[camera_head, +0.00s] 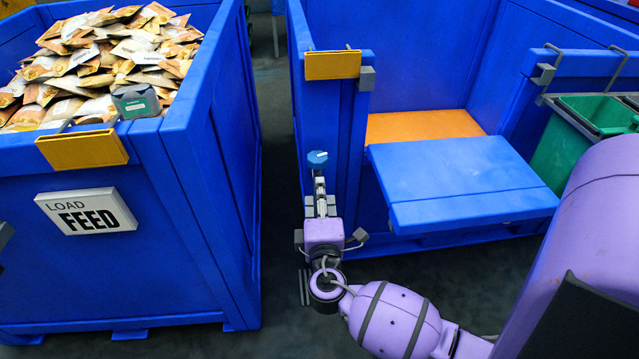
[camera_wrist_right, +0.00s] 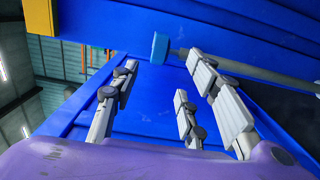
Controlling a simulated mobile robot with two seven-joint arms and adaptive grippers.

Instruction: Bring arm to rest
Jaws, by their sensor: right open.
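My right arm (camera_head: 398,318) is purple and comes in from the right in the head view, over the dark floor. Its gripper (camera_head: 320,185) points away from me, in front of the corner post of the right blue bin. In the right wrist view the gripper (camera_wrist_right: 160,78) is open, its grey fingers spread with nothing between them. A blue round knob (camera_head: 317,157) is just beyond the fingertips in the head view. The knob also shows in the wrist view (camera_wrist_right: 160,48), on a grey rod (camera_wrist_right: 250,70). My left gripper is not in view.
A blue bin (camera_head: 205,190) full of packets (camera_head: 105,55) stands left, with a "LOAD FEED" sign (camera_head: 86,211). The right blue bin (camera_head: 415,60) has a lowered front flap (camera_head: 460,178) close to my arm. Green containers (camera_head: 580,135) are at the right. Dark floor (camera_head: 275,300) separates the bins.

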